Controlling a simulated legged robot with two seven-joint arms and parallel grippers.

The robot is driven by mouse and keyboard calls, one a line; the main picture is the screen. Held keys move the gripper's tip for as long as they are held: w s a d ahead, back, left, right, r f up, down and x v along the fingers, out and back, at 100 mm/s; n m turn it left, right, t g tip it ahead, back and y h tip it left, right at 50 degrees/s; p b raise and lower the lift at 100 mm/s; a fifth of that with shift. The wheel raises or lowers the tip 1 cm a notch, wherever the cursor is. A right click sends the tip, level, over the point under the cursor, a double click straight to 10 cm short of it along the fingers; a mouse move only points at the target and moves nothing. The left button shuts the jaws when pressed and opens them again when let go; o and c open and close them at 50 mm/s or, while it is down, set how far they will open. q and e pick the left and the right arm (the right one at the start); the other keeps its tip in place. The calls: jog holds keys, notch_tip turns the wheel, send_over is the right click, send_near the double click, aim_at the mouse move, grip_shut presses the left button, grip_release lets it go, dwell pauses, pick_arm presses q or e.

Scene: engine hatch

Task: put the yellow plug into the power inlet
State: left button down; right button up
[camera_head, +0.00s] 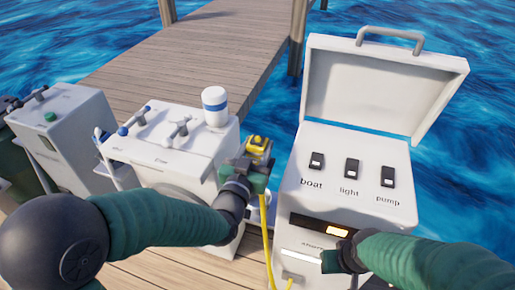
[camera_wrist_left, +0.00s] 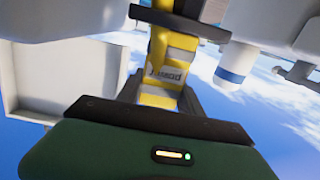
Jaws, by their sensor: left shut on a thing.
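The yellow plug (camera_head: 259,143) is held up in my left gripper (camera_head: 258,155), in front of the right side of the white engine box. In the left wrist view the plug (camera_wrist_left: 168,72) sits between the fingers and carries printed lettering. Its yellow cable (camera_head: 267,240) hangs down towards the foot of the switch cabinet. My right gripper (camera_head: 338,260) is in front of the cabinet's lower face; its fingers are not clear. I cannot make out the power inlet; my right arm covers part of the cabinet front.
The switch cabinet (camera_head: 340,205) has its lid (camera_head: 375,90) open and switches labelled boat, light and pump. The white engine box (camera_head: 165,150) bears a blue-and-white cylinder (camera_head: 215,106). A grey box (camera_head: 65,135) stands left. A wooden dock (camera_head: 190,60) lies behind.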

pick_arm(q)
jog(key=shift+r+p, duration=1.4)
jog(key=shift+r, duration=0.75)
jog(key=shift+f, duration=0.1)
